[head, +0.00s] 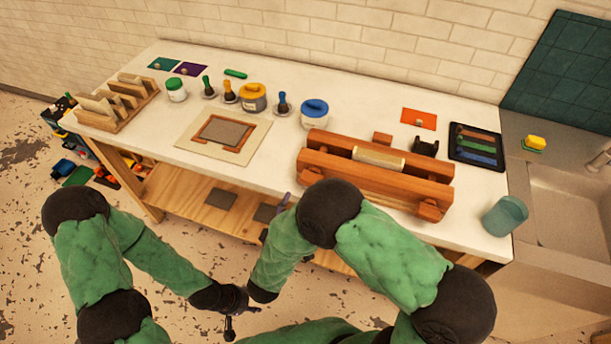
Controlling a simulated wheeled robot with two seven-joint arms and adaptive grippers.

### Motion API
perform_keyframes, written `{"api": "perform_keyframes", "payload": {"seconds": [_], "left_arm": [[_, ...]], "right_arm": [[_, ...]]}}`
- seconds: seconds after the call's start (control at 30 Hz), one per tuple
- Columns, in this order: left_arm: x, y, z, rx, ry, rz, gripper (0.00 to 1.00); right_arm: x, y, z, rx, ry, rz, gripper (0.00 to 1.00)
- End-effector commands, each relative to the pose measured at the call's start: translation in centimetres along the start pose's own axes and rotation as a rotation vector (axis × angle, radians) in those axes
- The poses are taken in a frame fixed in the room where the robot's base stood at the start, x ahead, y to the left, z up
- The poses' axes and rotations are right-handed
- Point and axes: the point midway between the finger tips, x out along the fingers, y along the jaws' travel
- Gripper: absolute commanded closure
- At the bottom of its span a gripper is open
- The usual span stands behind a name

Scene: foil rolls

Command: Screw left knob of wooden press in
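The wooden press (332,165) lies at the right part of the white table, with two long reddish-brown beams and a pale roll between them. Its left knob (311,176) shows at the front left end, partly covered by my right arm. Its right knob (429,210) sticks out at the front right. My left gripper (234,304) is dark and small, low in front of the table and well apart from the press. I cannot tell whether its fingers are open. My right gripper cannot be made out clearly; my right arm bends close in front of the press.
A framed board (192,149) lies left of the press. Jars, including a blue-lidded one (314,112), and brushes stand behind. A wooden rack (117,112) is far left. A dark tray (477,147) and a teal cup (504,216) are right, beside the sink (566,205).

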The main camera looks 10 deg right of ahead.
Motion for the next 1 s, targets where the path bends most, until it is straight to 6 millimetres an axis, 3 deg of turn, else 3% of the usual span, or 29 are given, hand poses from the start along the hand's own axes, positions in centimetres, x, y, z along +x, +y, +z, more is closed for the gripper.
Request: {"api": "perform_keyframes", "payload": {"seconds": [0.13,0.27,0.7,1.0], "left_arm": [[0.1,0.0,0.0,0.0,0.0,0.0,0.6],[0.2,-0.1,0.0,0.0,0.001,0.0,0.6],[1.6,-0.6,-0.1,0.0,0.0,0.0,0.6],[1.9,-0.7,-0.1,0.0,0.0,0.0,0.6]], "right_arm": [[-0.7,1.2,0.2,-0.055,-0.021,0.056,0.35],[0.1,1.3,0.3,-0.06,-0.027,0.059,0.35],[7.1,1.6,0.5,-0.058,-0.026,0.058,0.35],[9.8,1.8,0.5,-0.058,-0.023,0.057,0.35]]}}
